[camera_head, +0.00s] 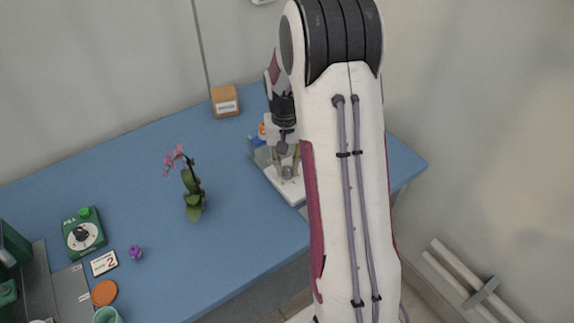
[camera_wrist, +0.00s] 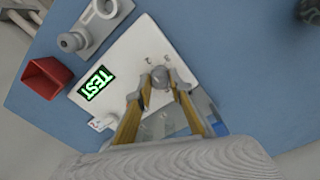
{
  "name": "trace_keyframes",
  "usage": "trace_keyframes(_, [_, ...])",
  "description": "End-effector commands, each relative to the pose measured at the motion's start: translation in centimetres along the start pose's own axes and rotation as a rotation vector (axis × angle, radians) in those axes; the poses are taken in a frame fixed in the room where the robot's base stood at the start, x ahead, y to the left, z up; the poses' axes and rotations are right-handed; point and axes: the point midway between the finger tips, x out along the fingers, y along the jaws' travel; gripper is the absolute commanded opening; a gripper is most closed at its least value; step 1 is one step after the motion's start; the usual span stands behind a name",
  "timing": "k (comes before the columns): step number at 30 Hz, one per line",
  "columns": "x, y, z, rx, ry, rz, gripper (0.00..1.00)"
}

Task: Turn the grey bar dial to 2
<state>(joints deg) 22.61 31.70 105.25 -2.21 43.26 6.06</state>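My gripper (camera_wrist: 161,82) is around the dial in the wrist view, one fingertip on each side. The fingertips are very close to the dial; I cannot tell if they touch it. In the head view my gripper (camera_head: 286,167) is over the white panel (camera_head: 290,189), partly hidden by my arm.
In the wrist view, a red container (camera_wrist: 46,77) and a grey fixture (camera_wrist: 98,20) stand beside the panel. In the head view, an orchid (camera_head: 193,190), cardboard box (camera_head: 225,101), green FILL dial box (camera_head: 84,232) and card marked 2 (camera_head: 104,263) are further left.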

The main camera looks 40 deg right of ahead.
Motion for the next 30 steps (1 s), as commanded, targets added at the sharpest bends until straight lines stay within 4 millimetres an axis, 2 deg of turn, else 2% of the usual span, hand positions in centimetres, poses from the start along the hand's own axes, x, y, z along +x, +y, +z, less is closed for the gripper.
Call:
trace_keyframes(11, [0.0,0.0,0.0,-0.001,0.001,0.000,0.35])
trace_keyframes(17, [-0.7,0.0,-0.1,-0.001,0.002,0.000,0.35])
trace_keyframes(30, [-5.5,0.0,-0.1,-0.001,0.004,0.000,0.35])
